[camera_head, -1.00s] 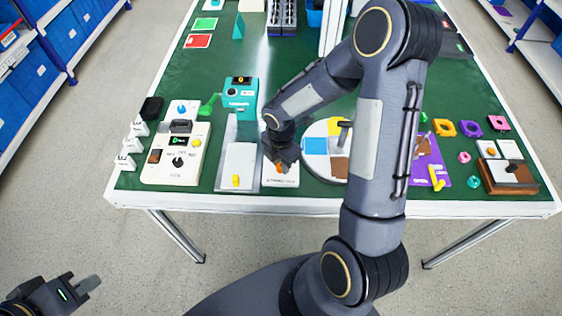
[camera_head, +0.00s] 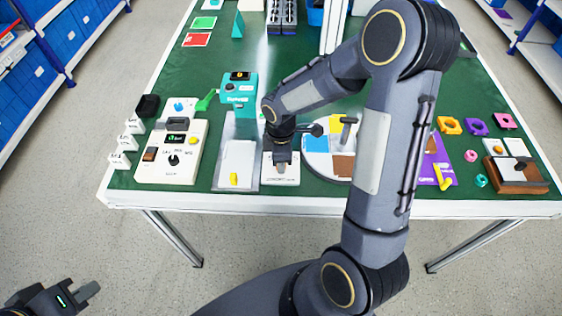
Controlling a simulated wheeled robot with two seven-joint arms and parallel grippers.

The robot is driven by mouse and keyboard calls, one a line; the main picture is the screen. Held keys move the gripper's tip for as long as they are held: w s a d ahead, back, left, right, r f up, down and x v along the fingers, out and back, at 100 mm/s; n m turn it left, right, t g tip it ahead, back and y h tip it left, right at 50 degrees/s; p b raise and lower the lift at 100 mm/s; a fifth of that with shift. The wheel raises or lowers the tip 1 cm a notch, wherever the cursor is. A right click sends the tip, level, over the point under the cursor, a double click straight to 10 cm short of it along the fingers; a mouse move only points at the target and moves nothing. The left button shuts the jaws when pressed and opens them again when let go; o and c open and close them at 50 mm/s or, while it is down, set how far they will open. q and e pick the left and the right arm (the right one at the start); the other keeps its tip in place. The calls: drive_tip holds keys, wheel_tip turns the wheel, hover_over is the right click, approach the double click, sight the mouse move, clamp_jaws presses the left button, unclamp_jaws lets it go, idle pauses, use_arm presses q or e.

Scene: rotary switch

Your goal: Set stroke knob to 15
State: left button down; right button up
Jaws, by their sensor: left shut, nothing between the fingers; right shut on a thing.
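A small white box (camera_head: 291,181) with printed lettering along its front edge stands near the front of the green table. My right gripper (camera_head: 281,167) points down over this box and is shut on its knob. The fingers cover the knob, so its pointer and its setting cannot be read. My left gripper (camera_head: 88,290) is shut and empty at the lower left, off the table and far from the box.
A white panel (camera_head: 240,152) with a yellow knob lies left of the box. Further left is a control unit (camera_head: 190,173). A teal machine (camera_head: 238,92) stands behind. A round multicoloured board (camera_head: 317,143) is close on the right.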

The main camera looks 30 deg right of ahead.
drive_tip(key=shift+m, duration=0.7)
drive_tip(key=o, duration=1)
wheel_tip(320, 180, up, 7)
drive_tip(key=shift+r, duration=0.4)
